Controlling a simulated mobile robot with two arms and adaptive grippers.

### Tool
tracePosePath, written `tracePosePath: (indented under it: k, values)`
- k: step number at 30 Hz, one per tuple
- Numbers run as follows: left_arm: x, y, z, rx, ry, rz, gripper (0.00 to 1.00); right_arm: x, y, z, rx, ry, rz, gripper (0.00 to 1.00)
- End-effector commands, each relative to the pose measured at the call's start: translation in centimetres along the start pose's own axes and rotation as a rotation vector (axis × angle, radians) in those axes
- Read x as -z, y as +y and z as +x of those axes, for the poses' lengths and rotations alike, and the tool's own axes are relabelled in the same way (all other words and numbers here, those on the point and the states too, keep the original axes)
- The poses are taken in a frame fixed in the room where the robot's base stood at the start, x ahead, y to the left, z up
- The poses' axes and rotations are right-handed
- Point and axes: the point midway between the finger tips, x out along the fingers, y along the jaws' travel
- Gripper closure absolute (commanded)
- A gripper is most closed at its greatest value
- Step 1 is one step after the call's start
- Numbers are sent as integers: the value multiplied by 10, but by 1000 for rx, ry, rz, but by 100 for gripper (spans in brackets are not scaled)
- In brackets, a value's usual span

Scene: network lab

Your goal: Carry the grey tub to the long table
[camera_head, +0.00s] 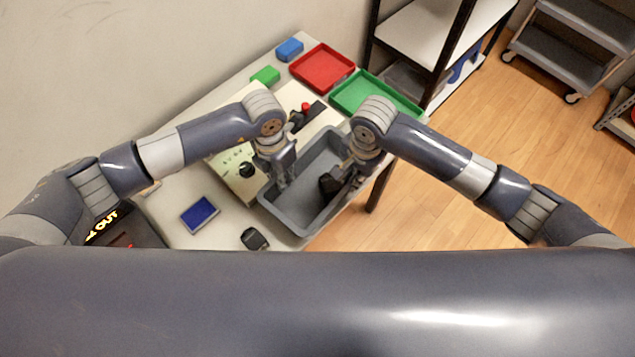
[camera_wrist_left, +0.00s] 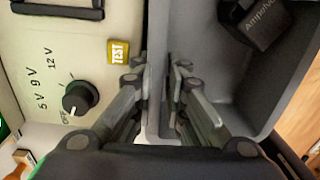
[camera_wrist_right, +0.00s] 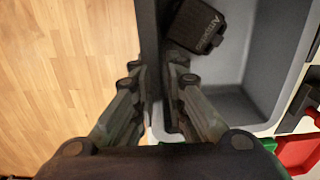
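The grey tub (camera_head: 303,200) is at the right edge of the light table, with a black block (camera_head: 328,184) inside. The block also shows in the left wrist view (camera_wrist_left: 258,22) and in the right wrist view (camera_wrist_right: 196,26). My left gripper (camera_head: 282,182) has its fingers on both sides of the tub's left wall, closed on it. My right gripper (camera_head: 347,178) is closed the same way on the opposite wall. I cannot tell whether the tub's bottom touches the table. The arms hide parts of its rim.
On the light table (camera_head: 172,215) are a tester box with a knob (camera_head: 232,172), a blue box (camera_head: 200,214), a dark object (camera_head: 255,238), red (camera_head: 322,68) and green (camera_head: 375,92) trays, and small blocks. A shelf (camera_head: 415,35) and cart (camera_head: 570,45) stand behind open wood floor.

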Motion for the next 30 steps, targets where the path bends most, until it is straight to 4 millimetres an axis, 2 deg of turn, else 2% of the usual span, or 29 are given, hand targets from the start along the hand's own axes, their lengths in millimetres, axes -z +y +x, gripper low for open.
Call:
tracePosePath:
  k: [4, 13, 14, 15, 16, 30]
  values:
    - [0, -1, 10, 2, 0, 1, 88, 0, 0, 10, -1, 0, -1, 88]
    - [0, -1, 12, 1, 0, 2, 88, 0, 0, 11, 1, 0, -2, 88]
    - [0, 0, 11, 1, 0, 1, 90, 0, 0, 11, 1, 0, -2, 90]
    - [0, 0, 11, 1, 0, 1, 99, 0, 0, 11, 1, 0, -1, 99]
    - [0, 0, 11, 1, 0, 1, 100, 0, 0, 11, 1, 0, -1, 100]
    - [0, 0, 8, 0, -2, 1, 100, 0, -1, 8, 2, 0, -1, 100]
